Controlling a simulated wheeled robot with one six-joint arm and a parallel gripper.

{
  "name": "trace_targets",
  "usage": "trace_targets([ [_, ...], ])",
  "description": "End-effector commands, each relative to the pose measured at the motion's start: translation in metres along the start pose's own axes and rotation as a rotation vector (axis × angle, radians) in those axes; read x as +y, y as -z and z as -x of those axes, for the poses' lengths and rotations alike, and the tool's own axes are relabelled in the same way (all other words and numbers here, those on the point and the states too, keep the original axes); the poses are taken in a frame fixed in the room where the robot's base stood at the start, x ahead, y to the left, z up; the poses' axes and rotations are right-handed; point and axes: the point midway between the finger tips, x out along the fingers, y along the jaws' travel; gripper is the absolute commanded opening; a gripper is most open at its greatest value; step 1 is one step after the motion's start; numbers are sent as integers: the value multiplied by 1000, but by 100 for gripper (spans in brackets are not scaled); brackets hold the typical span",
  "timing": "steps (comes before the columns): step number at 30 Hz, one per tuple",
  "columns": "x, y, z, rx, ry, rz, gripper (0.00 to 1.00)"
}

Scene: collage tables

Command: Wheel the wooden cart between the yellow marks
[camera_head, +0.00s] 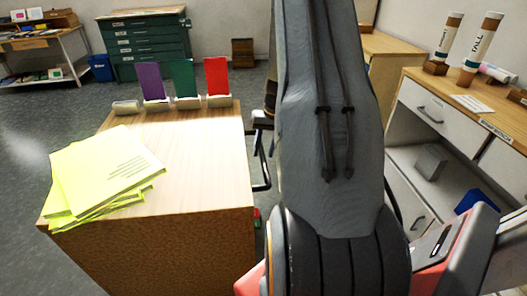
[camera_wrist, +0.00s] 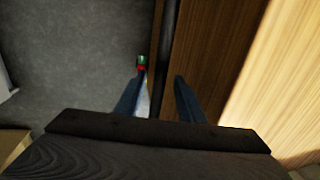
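A wood-topped unit (camera_head: 205,150), which looks like the wooden cart, stands left of my arm; I see no wheels. A black bar (camera_head: 264,160) shows by its right side, partly behind my arm. In the wrist view, the wooden side (camera_wrist: 215,50) and a dark bar (camera_wrist: 168,50) run beside my gripper (camera_wrist: 159,80). The fingers are apart, with the bar passing between them in the picture, nearer the right finger. I cannot tell whether they touch it. My arm hides the gripper in the head view. No yellow floor marks are visible.
A white-drawered bench (camera_head: 425,105) is close on the right. A green drawer cabinet (camera_head: 145,45) and a blue bin (camera_head: 101,68) stand behind. Grey floor (camera_head: 30,130) is open at left.

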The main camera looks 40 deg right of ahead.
Motion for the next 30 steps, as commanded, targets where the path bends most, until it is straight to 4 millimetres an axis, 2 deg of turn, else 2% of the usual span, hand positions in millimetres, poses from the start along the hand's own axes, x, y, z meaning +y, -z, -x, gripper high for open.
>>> trace_targets([
  [9, 0, 1, 51, 5, -1, 0, 36],
  [13, 0, 1, 64, 4, 0, 0, 36],
  [18, 0, 1, 71, 3, -1, 0, 36],
  [30, 0, 1, 71, 2, -1, 0, 36],
])
